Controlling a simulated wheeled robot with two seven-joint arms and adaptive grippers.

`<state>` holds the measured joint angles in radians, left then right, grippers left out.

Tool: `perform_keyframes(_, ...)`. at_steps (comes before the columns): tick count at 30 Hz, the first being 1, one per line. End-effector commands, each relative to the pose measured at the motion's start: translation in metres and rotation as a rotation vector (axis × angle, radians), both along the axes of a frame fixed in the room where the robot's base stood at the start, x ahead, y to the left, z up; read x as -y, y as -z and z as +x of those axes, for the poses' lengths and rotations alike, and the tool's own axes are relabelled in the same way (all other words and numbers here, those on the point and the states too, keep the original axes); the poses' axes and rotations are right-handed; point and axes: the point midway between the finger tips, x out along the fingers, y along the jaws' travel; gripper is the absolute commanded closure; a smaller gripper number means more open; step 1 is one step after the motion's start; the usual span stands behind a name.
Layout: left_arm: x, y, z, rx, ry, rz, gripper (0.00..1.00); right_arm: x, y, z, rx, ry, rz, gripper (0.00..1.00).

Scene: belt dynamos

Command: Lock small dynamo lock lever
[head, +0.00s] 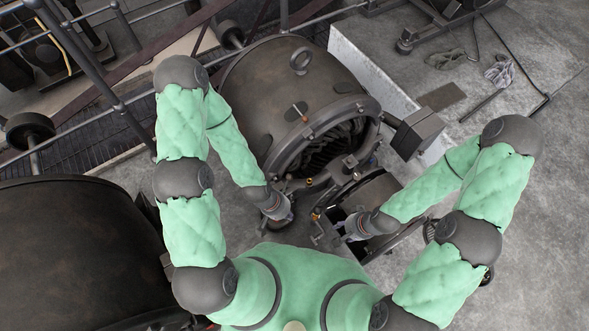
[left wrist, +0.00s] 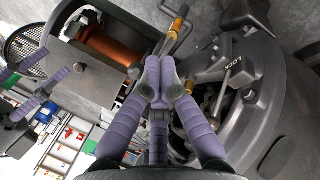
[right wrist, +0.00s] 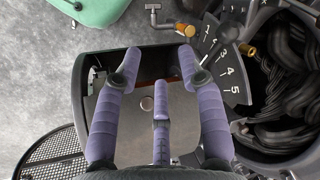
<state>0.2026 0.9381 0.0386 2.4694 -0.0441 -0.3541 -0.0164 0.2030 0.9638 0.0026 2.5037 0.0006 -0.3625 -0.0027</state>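A block marked LOCK (left wrist: 230,73) shows in the left wrist view, right of my left gripper (left wrist: 160,72). That gripper's purple fingertips are drawn together, with nothing clearly held. A bent crank with a brass grip (left wrist: 182,28) is beyond the tips; I cannot tell which part is the lock lever. My right gripper (right wrist: 159,58) has its fingers spread and empty over the dark housing (right wrist: 88,90).
An open housing with a copper-coloured cylinder (left wrist: 105,43) lies left of the left fingertips. A round mesh grille (right wrist: 55,155) is at lower left in the right wrist view. Bare grey floor (head: 540,160) lies to the right, and another large dark drum (head: 75,250) to the left.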

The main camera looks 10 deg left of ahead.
Motion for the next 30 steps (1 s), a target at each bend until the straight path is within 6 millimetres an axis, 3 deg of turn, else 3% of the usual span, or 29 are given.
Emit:
perform_keyframes(9, -0.003, -0.051, 0.098, 0.386, 0.51, 0.004, 1.0, 0.0, -0.028, 0.0, 0.001, 0.0, 0.0, 0.6)
perform_keyframes(15, -0.014, -0.078, 0.142, 0.585, 0.835, 0.09, 1.0, 0.0, -0.04, 0.0, 0.001, 0.0, 0.0, 0.6)
perform_keyframes(21, -0.02, -0.088, 0.159, 0.663, 0.986, 0.146, 1.0, 0.0, -0.044, 0.0, 0.001, 0.0, 0.0, 0.6)
perform_keyframes(30, -0.021, -0.088, 0.16, 0.668, 1.0, 0.151, 1.0, 0.0, -0.043, 0.0, 0.001, 0.0, 0.0, 0.6)
